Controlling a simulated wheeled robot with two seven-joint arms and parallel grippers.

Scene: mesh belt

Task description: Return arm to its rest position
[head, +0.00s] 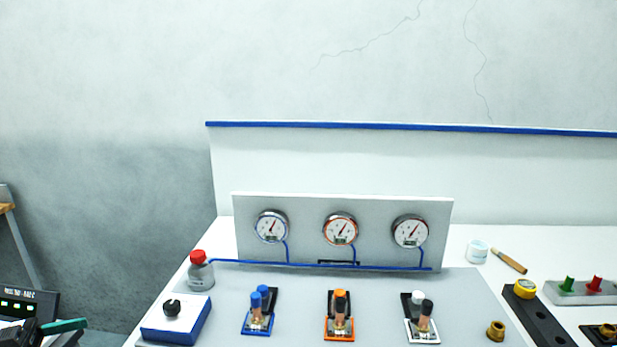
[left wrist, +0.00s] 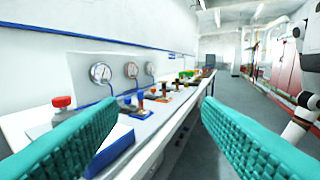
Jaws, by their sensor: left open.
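My left gripper (head: 64,326) shows at the lower left corner of the head view, left of the workbench, with one teal finger visible. In the left wrist view the left gripper (left wrist: 160,106) has its two teal fingers spread wide apart with nothing between them. The workbench (left wrist: 186,116) with its gauges lies beyond the fingers. The fingers appear clear of the bench. My right gripper shows in neither view.
The bench holds a panel with three gauges (head: 340,229), a red-capped bottle (head: 200,271), a blue box with a black knob (head: 174,317) and several valves, including an orange one (head: 341,316). Open floor (left wrist: 238,95) lies right of the bench in the left wrist view.

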